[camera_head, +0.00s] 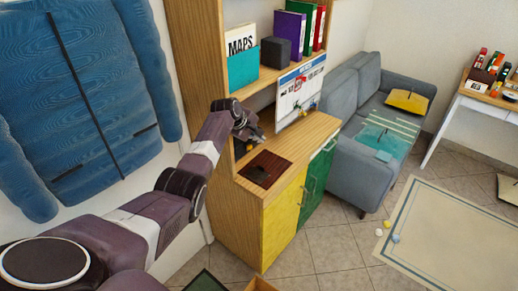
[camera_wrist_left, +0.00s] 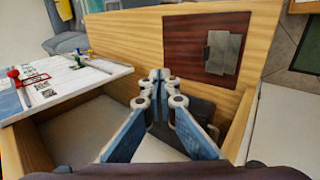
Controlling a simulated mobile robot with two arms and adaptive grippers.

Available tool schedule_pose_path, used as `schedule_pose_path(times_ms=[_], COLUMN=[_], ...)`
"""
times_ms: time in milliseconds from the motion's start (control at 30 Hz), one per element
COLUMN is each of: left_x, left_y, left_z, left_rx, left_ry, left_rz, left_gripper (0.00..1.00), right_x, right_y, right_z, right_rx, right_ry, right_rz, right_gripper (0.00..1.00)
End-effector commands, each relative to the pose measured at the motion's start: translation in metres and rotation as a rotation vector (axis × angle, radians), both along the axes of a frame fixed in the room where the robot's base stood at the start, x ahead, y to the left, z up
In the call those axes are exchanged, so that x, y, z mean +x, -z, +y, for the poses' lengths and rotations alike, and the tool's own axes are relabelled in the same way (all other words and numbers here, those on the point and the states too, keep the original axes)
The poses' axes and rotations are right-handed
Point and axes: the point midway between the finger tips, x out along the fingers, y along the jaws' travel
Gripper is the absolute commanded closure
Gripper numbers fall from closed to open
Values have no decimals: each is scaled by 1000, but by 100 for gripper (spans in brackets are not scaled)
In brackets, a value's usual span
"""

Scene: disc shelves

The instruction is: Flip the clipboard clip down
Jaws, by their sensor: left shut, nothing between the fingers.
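The clipboard is a dark reddish-brown board (camera_head: 266,169) lying on the wooden cabinet top. In the left wrist view the board (camera_wrist_left: 183,42) is at the upper right, with a grey metal clip (camera_wrist_left: 222,53) at its right side. I cannot tell whether the clip stands up or lies flat. My left gripper (camera_head: 257,137) is above the cabinet, behind the board and apart from it. In the left wrist view its blue-padded fingers (camera_wrist_left: 160,78) meet at the tips, shut and empty. My right gripper is not in view.
A white panel with pins (camera_head: 300,87) stands beside the left gripper, along the cabinet top. Shelves above hold a teal box (camera_head: 243,68), a dark cube (camera_head: 275,52) and several binders. The cabinet has a yellow door (camera_head: 283,222). A grey sofa (camera_head: 350,165) stands to the right.

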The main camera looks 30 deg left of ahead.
Motion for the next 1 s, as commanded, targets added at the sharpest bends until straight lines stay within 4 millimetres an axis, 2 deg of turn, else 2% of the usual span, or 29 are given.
schedule_pose_path(times_ms=[133,333,867,1000], left_x=[3,3,3,-5], left_y=[-22,-35,-35,-22], left_z=[0,0,-1,-6], left_rx=[0,-1,0,37], left_ry=[-1,-1,0,37], left_rz=[-4,0,0,14], left_gripper=[100,100,100,100], right_x=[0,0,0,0], right_y=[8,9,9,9], right_z=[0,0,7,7], right_rx=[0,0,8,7], right_ry=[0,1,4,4], right_rz=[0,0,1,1], right_gripper=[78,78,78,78])
